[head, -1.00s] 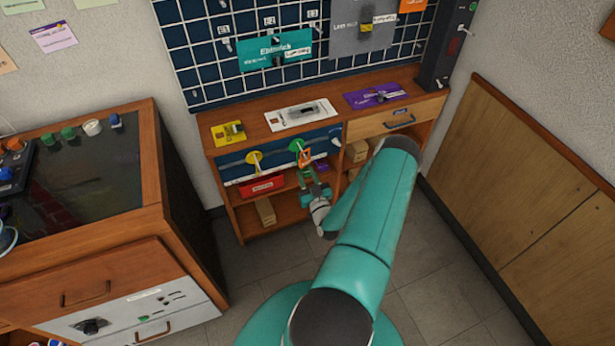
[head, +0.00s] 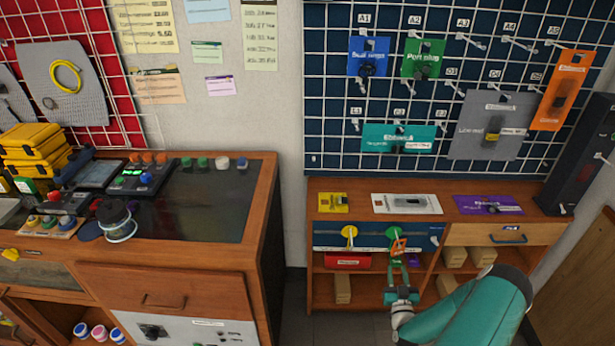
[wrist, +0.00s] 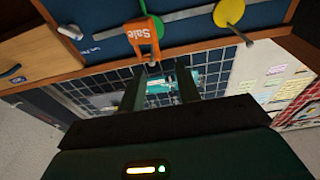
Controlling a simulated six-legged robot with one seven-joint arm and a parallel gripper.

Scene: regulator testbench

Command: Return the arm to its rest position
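My teal arm reaches in from the lower right of the head view. My gripper (head: 399,274) is in front of the shelf unit, just below a hanging orange tag (head: 398,247). In the wrist view the two dark fingers of my gripper (wrist: 160,88) stand apart with nothing between them. The orange tag (wrist: 139,36), lettered "Sale", hangs from a hook with a green disc (wrist: 141,27), just beyond the fingertips and apart from them.
A yellow disc (head: 349,234) on another hook is beside the green one. The wooden shelf unit (head: 436,207) carries several cards on top. A workbench (head: 262,215) with a dark top stands at the left. A pegboard (head: 332,100) rises behind the shelf.

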